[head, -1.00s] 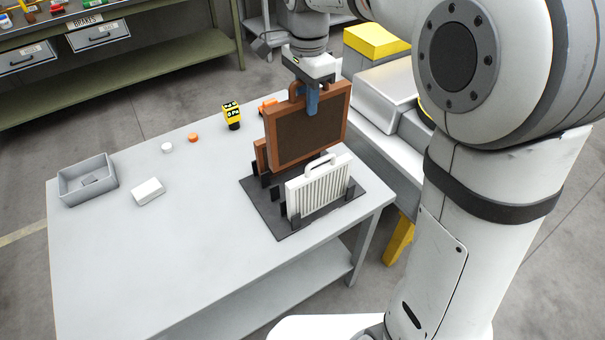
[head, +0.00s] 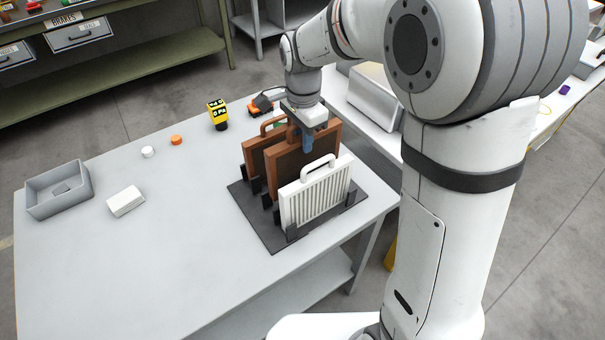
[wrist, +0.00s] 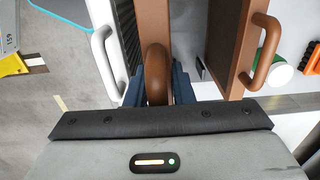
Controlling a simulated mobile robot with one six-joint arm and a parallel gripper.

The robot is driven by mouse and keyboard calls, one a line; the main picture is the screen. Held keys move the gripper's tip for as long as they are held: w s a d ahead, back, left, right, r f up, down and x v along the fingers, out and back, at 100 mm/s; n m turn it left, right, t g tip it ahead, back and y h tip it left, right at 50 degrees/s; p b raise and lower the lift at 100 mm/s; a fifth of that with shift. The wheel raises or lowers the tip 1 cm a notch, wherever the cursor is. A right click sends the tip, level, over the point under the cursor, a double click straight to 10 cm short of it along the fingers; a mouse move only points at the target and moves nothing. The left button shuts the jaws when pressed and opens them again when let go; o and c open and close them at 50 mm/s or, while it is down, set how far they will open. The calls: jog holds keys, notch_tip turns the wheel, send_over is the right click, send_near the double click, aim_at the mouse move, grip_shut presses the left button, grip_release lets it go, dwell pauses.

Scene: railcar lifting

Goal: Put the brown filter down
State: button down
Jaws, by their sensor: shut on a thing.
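My gripper (head: 308,142) is shut on the handle of a brown filter (head: 294,168). The held filter stands upright in the middle of the black rack (head: 272,236), between a white filter (head: 316,197) in front and a second brown filter (head: 256,156) behind. Its lower edge is hidden by the white filter, so I cannot tell whether it touches the rack base. In the wrist view, my gripper (wrist: 157,90) is around the brown handle (wrist: 156,62), with the white filter (wrist: 127,45) left and the other brown filter (wrist: 231,50) right, both apart from the held one.
An orange item (head: 260,108) lies behind the rack.

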aim_at(302, 159)
notch_tip(302, 159, down, 7)
jog(key=shift+r, duration=0.2)
jog(key=shift+f, duration=0.1)
jog(key=c, duration=1.3)
grip_release()
jog(key=shift+o, duration=0.2)
notch_tip(302, 159, up, 12)
jog(key=shift+r, duration=0.15)
jog(key=s+d+n+t, duration=0.1)
jog(key=s+d+n, duration=0.4)
jog(key=s+d, duration=0.2)
jog(key=s+d+n+t, duration=0.2)
jog(key=s+d+n, duration=0.4)
jog(key=s, duration=0.6)
jog(key=shift+s+d+f, duration=0.2)
jog(key=shift+d+f, duration=0.2)
jog(key=shift+d, duration=0.4)
